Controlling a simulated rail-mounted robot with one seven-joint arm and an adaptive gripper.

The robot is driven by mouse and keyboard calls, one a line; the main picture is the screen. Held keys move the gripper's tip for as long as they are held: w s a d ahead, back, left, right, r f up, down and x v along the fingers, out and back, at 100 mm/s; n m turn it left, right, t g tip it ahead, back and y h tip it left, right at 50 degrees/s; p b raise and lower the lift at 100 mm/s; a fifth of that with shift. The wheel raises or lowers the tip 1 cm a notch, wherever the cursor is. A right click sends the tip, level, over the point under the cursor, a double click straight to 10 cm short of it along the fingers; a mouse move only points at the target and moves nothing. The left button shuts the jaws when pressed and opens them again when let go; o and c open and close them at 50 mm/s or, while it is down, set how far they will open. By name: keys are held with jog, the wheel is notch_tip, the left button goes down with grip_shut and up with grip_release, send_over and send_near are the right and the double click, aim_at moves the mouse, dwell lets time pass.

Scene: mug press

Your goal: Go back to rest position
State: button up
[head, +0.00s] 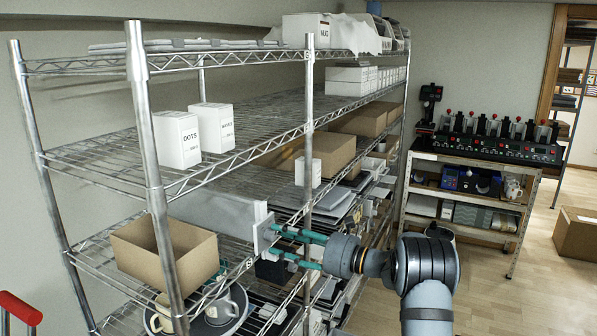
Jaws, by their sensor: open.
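My gripper (278,242) has teal fingers and is open. It points left toward the wire shelving unit (312,120), at the height of a lower shelf. Its fingertips are close to the front end of a pale flat-sided object (225,213) on that shelf. I cannot tell whether they touch it. My arm reaches in from the lower right, in front of the shelf.
An open cardboard box (165,250) sits left of the pale object. Mugs (222,308) are below. White boxes (178,139) stand higher up. A mug press bench (480,160) stands at the back right. The floor (510,290) right of my arm is clear.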

jog(key=v, duration=1)
jog(key=x, duration=1.1)
jog(key=shift+w+a+f+n+b, duration=0.15)
jog(key=shift+f+n+b, duration=0.1)
jog(key=shift+n+b, duration=0.35)
jog(key=shift+a+f+n+b, duration=0.1)
jog(key=shift+a+n+b, duration=0.05)
jog(key=shift+n+b, duration=0.55)
jog(key=n, duration=0.2)
jog(key=n+b, duration=0.1)
jog(key=n, duration=0.1)
jog(key=n+b, duration=0.1)
jog(key=n, duration=0.1)
jog(key=shift+r, duration=0.25)
jog(key=n, duration=0.5)
jog(key=shift+r+n, duration=0.15)
jog(key=shift+n, duration=0.25)
jog(key=b+v, duration=0.5)
jog(key=v, duration=0.5)
jog(key=shift+b, duration=0.35)
